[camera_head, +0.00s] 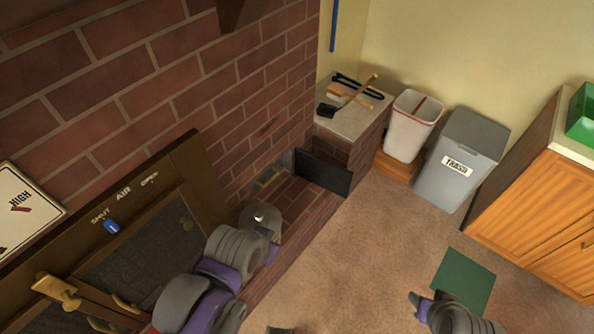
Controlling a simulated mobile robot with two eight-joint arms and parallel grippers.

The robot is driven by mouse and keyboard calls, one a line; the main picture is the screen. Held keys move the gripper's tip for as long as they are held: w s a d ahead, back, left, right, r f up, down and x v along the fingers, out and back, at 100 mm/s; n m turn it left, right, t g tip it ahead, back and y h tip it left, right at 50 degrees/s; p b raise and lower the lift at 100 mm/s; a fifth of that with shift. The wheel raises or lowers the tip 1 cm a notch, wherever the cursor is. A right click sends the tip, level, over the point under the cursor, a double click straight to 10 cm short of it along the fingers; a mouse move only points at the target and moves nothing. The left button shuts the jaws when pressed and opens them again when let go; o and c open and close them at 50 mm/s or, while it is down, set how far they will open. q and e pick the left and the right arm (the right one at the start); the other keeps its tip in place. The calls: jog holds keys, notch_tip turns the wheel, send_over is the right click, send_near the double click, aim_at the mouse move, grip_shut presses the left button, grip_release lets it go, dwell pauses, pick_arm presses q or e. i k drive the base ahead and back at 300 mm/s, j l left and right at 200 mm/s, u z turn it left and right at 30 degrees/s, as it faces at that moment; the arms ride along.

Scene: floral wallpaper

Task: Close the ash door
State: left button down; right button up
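The ash door (323,173) appears to be the small dark panel low on the brick wall. It stands swung out at an angle to the right of a small wall opening (272,177), so it is open. My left arm comes in from the lower left, with its top joint below and left of the opening and apart from the door. No fingers of my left gripper show. Part of my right arm shows at the bottom right, far from the door, and its gripper is not in view. A grey tip at the bottom edge is too cut off to identify.
A dark-framed stove front (190,165) stands at the left. A stone-topped brick ledge (350,118) with hearth tools is behind the door. A white bin (408,130), a grey trash bin (462,160) and a wooden cabinet (540,210) line the right. A green mat (465,278) lies on open carpet.

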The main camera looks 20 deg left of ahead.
aim_at(334, 178)
jog(key=u, duration=0.4)
jog(key=i+l+u, duration=0.1)
jog(key=u, duration=0.75)
jog(key=i+l+u, duration=0.1)
jog(key=u, duration=0.3)
jog(key=l+u, duration=0.35)
jog(key=i+l+u, duration=0.1)
jog(key=l+u, duration=0.75)
jog(key=l, duration=0.15)
jog(key=k+l+u, duration=0.2)
jog(key=l+u, duration=0.2)
jog(key=l, duration=0.25)
jog(key=k+l, duration=0.15)
jog(key=l, duration=0.25)
jog(key=k+l, duration=0.15)
jog(key=l, duration=0.3)
jog(key=k+l+u, duration=0.1)
jog(key=l, duration=0.3)
jog(key=k+l, duration=0.2)
jog(key=l, duration=0.2)
jog(key=k+l, duration=0.15)
jog(key=l, duration=0.3)
jog(key=j+z, duration=0.2)
jog(key=z, duration=0.25)
jog(key=j+z, duration=0.25)
jog(key=z, duration=0.15)
